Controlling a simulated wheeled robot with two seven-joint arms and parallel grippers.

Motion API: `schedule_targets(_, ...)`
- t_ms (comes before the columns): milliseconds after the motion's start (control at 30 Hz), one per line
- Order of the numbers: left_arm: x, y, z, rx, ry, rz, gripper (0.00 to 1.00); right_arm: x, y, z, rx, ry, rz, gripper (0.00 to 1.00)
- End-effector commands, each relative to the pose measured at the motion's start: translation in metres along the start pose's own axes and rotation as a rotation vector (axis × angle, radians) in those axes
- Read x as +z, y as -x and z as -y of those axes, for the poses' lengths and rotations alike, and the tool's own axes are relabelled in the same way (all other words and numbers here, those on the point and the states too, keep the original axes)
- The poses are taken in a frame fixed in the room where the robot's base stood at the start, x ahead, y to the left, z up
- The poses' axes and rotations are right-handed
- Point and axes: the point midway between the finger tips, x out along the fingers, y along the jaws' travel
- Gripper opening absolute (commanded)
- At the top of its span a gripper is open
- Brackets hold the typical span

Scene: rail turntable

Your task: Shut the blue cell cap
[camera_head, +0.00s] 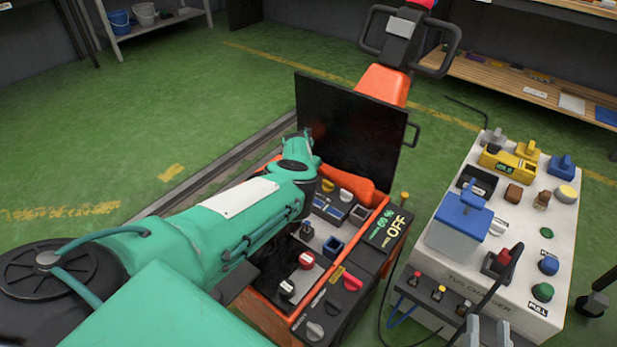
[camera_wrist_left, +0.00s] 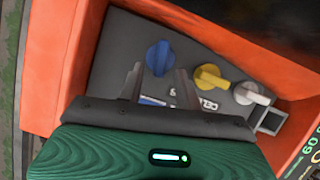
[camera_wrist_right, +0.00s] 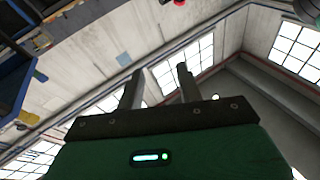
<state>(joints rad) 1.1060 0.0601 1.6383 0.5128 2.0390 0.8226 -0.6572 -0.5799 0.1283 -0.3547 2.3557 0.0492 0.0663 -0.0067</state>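The blue cell cap (camera_wrist_left: 158,57) is a round knob with a raised grip bar, on the grey panel inside an orange compartment. My left gripper (camera_wrist_left: 159,82) is open and empty over that panel; in the picture the cap shows just beyond and between its fingertips. I cannot tell the gap in height. In the head view my left arm hides the blue cap and the left gripper. A yellow cap (camera_wrist_left: 210,76) and a white cap (camera_wrist_left: 252,93) sit to its right. My right gripper (camera_wrist_right: 158,72) is open and empty, pointing up; its fingertips show at the head view's bottom edge (camera_head: 487,328).
A raised black lid (camera_head: 350,130) stands behind the orange compartment. A panel with an OFF label (camera_head: 397,226) lies at its right. A white charger unit (camera_head: 515,290) with several knobs and a blue box (camera_head: 458,235) stands further right. Green floor (camera_head: 200,100) is clear behind.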

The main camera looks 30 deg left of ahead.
Motion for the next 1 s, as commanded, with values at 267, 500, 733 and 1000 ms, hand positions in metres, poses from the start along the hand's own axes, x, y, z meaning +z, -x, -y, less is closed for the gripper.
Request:
schedule_targets(267, -0.001, -0.013, 0.000, 0.000, 0.000, 0.000, 0.35, -0.047, -0.007, -0.007, -0.002, 0.038, -0.263, 0.36)
schedule_targets(500, -0.001, -0.017, 0.000, 0.001, -0.001, -0.001, 0.35, -0.068, -0.007, -0.009, -0.005, 0.053, -0.374, 0.36)
schedule_targets(733, -0.001, -0.017, 0.000, 0.001, 0.000, -0.001, 0.35, -0.072, -0.006, -0.009, -0.005, 0.055, -0.389, 0.36)
schedule_targets(1000, -0.001, -0.017, 0.000, 0.000, 0.000, -0.001, 0.00, -0.071, -0.006, -0.009, -0.006, 0.055, -0.388, 0.36)
